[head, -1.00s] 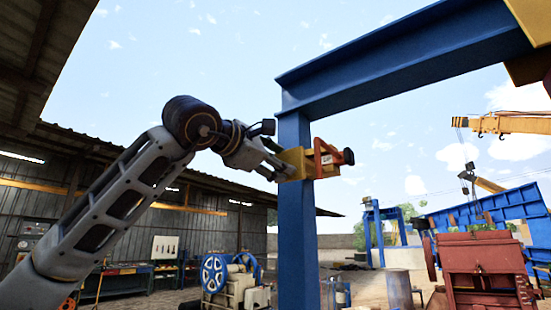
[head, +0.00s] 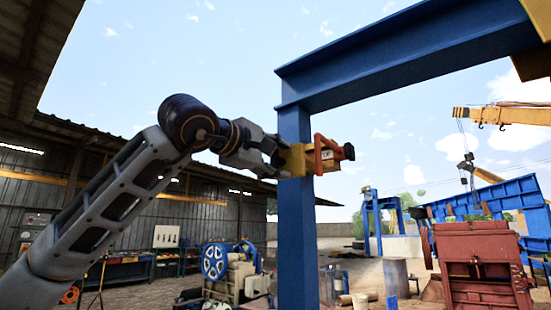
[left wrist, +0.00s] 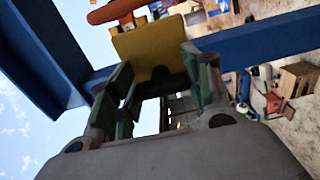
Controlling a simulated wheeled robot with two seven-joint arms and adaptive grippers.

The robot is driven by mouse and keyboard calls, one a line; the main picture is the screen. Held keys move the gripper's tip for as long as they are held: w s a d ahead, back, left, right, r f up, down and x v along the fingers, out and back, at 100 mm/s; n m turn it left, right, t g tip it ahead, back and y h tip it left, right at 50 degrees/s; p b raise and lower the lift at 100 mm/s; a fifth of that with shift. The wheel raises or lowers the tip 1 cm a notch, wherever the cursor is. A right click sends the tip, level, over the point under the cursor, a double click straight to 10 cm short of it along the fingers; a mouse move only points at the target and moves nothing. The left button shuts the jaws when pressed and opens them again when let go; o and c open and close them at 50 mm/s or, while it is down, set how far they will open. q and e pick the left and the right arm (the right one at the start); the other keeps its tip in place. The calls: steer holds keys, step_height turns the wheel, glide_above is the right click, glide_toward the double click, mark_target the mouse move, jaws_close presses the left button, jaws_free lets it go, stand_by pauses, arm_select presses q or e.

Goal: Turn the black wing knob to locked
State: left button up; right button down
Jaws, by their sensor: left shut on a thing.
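A yellow box (head: 295,158) with an orange-red bracket (head: 327,154) is mounted on a blue post (head: 295,225). My left gripper (head: 281,157) is at the box's left side. In the left wrist view my left gripper (left wrist: 160,82) has its two fingers on either side of a dark piece, the black wing knob (left wrist: 160,83), in front of the yellow plate (left wrist: 150,45). The gripper is shut on this knob. The fingers hide much of the knob, and its exact angle cannot be told. A black round part (head: 348,152) sticks out at the bracket's right end. My right gripper is not in view.
A blue overhead beam (head: 400,60) runs right from the post top. A shed with workbenches (head: 125,270) stands at left, a machine with a blue wheel (head: 215,261) behind, and a red crusher (head: 480,265) at right. Open air surrounds the box's right side.

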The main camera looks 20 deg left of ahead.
arm_select(q)
steer(key=o, duration=1)
steer(key=shift+o, duration=0.2)
steer(key=shift+s, duration=0.15)
steer(key=v, duration=1.1)
steer(key=shift+s, duration=0.4)
